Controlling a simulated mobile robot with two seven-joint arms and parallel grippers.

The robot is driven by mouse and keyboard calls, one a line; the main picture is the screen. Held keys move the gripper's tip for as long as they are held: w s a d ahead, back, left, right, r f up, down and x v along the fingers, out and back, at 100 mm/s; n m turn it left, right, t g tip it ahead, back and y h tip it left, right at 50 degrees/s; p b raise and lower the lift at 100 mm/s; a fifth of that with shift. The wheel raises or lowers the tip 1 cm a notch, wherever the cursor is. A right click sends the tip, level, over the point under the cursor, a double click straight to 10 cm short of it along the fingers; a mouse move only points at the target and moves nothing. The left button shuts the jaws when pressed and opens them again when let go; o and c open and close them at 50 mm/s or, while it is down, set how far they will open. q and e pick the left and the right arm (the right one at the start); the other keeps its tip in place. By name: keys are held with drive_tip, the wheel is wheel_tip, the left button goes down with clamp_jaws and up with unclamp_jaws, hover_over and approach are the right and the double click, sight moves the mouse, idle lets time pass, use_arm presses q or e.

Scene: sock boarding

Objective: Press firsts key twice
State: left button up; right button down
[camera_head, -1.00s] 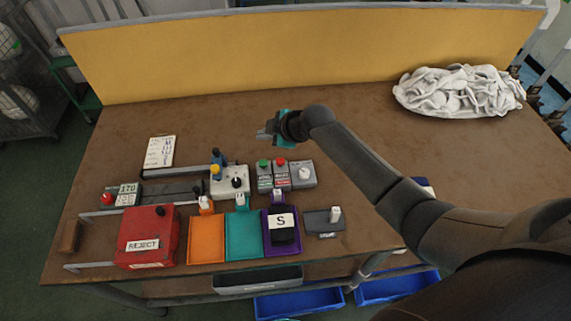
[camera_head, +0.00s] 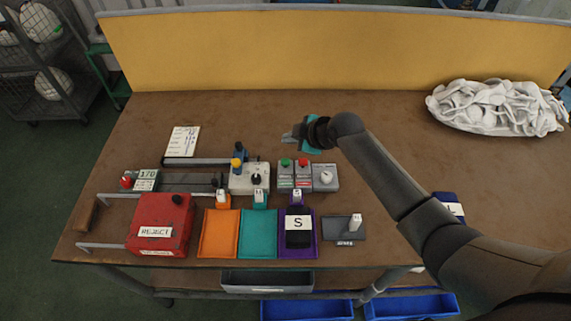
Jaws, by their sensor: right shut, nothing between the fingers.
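A small grey key box with a green button (camera_head: 285,162) and one with a red button (camera_head: 303,162) stand side by side at the middle of the table. Their labels are too small to read, so I cannot tell which is the firsts key. A grey box with a white knob (camera_head: 326,178) stands right of them. My right gripper (camera_head: 290,138) is shut and empty, above and behind the key boxes, apart from them. Part of it is hidden by its own wrist. My left gripper is not in view.
A red reject box (camera_head: 158,226) stands front left. Orange (camera_head: 219,234), teal (camera_head: 258,234) and purple (camera_head: 309,249) trays lie in front of the keys; a dark item marked S (camera_head: 298,240) lies in the purple one. A pile of white socks (camera_head: 495,108) is at back right.

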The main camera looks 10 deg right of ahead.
sight(284, 159)
wheel_tip(284, 159, down, 5)
drive_tip(key=b, duration=0.4)
drive_tip(key=shift+f, duration=0.2)
drive_tip(key=shift+f+b, duration=0.35)
drive_tip(key=shift+b, duration=0.05)
drive_tip(key=shift+f, duration=0.15)
idle(1.3)
drive_tip(key=shift+f, duration=0.25)
drive_tip(key=shift+f+b, duration=0.7)
drive_tip(key=shift+b, duration=0.05)
idle(0.6)
drive_tip(key=shift+r, duration=0.1)
drive_tip(key=shift+r+p, duration=1.05)
drive_tip(key=shift+p, duration=0.05)
